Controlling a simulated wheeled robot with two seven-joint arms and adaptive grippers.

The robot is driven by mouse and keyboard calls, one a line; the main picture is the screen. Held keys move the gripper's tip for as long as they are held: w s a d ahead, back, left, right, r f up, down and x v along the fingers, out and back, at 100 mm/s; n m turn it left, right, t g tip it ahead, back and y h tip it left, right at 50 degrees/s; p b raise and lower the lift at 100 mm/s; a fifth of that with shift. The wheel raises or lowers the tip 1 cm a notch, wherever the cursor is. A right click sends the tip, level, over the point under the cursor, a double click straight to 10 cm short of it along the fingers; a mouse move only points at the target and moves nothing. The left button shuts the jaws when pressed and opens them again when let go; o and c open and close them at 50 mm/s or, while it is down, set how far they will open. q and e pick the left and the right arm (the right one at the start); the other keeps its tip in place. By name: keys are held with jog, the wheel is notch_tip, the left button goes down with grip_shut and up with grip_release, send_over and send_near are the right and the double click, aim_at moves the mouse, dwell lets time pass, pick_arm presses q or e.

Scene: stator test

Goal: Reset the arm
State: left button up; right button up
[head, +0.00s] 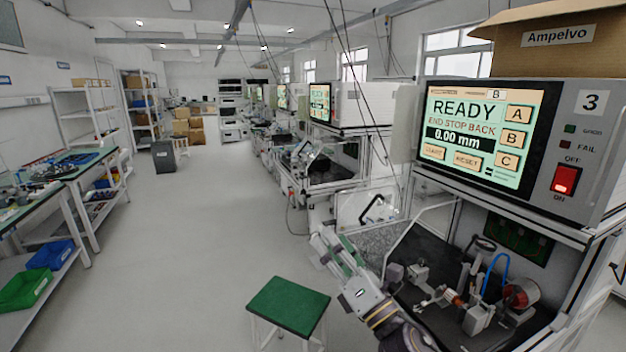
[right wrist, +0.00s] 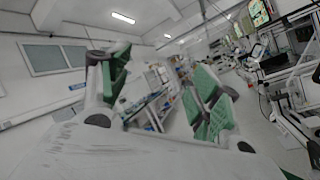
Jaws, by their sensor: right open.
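My right arm enters at the bottom right of the head view, in front of the test station. My right gripper (head: 334,246) is raised beside the station's left edge, above and behind the green-topped stool. In the right wrist view its two green-padded fingers (right wrist: 160,98) stand wide apart with nothing between them. The station's screen (head: 480,122) reads READY, END STOP BACK and 0.00 mm. The test fixture (head: 460,300) sits on the dark station bed, apart from the gripper. My left gripper is in neither view.
A green stool (head: 288,305) stands on the floor close to my right arm. A red lit switch (head: 565,180) is on the station panel, under a cardboard box (head: 560,40). Workbenches with green (head: 24,289) and blue bins line the left. The aisle floor (head: 190,230) is clear.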

jog(key=d+f+m+g+h, duration=0.4)
jog(key=d+f+m+h, duration=0.95)
jog(key=f+m, duration=0.6)
jog(key=s+d+f+m+g, duration=0.2)
jog(key=s+f+m+g, duration=0.4)
jog(key=s+f, duration=0.4)
jog(key=s+d+f+m+g, duration=0.3)
jog(key=s+f+m+g, duration=0.4)
jog(key=s, duration=0.5)
notch_tip(320, 180, down, 33)
jog(key=s, duration=0.2)
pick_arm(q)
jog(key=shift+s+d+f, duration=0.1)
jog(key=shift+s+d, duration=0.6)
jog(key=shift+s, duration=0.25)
pick_arm(e)
jog(key=s+d+f, duration=0.2)
jog(key=s+f, duration=0.8)
jog(key=s, duration=0.1)
jog(key=s+d+f+n, duration=0.1)
jog(key=s+d+f, duration=0.2)
jog(key=s+f, duration=0.7)
jog(key=shift+s+d+g, duration=0.35)
jog(key=shift+s+g, duration=0.05)
jog(key=shift+s, duration=0.05)
